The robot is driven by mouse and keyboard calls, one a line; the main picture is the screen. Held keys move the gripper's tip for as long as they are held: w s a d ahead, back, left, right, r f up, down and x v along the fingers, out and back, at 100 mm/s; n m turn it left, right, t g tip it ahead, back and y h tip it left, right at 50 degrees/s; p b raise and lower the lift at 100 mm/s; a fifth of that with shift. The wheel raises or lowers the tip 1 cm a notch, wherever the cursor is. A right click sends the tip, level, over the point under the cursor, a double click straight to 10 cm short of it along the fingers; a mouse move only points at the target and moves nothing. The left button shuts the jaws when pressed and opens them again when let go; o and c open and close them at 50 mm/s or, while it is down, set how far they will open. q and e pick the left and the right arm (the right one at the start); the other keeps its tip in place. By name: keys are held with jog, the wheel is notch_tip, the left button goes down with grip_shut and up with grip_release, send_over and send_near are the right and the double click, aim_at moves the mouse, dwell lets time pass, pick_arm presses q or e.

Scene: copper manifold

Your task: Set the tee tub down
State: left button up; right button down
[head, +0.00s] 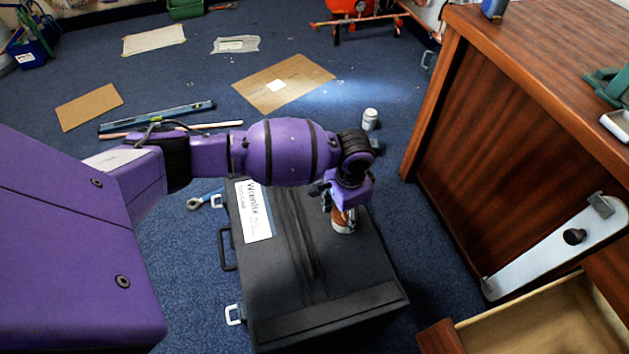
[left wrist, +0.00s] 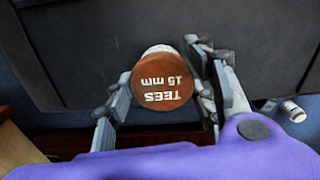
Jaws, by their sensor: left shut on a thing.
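The tee tub (head: 344,223) is a small white tub with a brown lid. In the left wrist view the lid of the tub (left wrist: 162,84) reads "TEES 15 mm". My left gripper (head: 338,204) points down over the black case and is shut on the tub, with a finger on each side of it. The tub is upright at the right part of the case lid (head: 290,285). I cannot tell whether its base touches the lid. My right gripper is not in view.
The case lies on blue carpet, with its handle and latches to the left. A wooden cabinet (head: 500,100) and an open drawer (head: 540,325) stand at the right. A white can (head: 370,119) stands behind the case. Cardboard (head: 300,72) and a level (head: 165,115) lie farther back.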

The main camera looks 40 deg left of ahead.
pick_arm(q)
jog(key=shift+f, duration=0.15)
jog(key=o, duration=1.6)
jog(key=shift+c, duration=0.2)
notch_tip(320, 180, up, 12)
jog(key=p, duration=0.5)
jog(key=shift+r, duration=0.25)
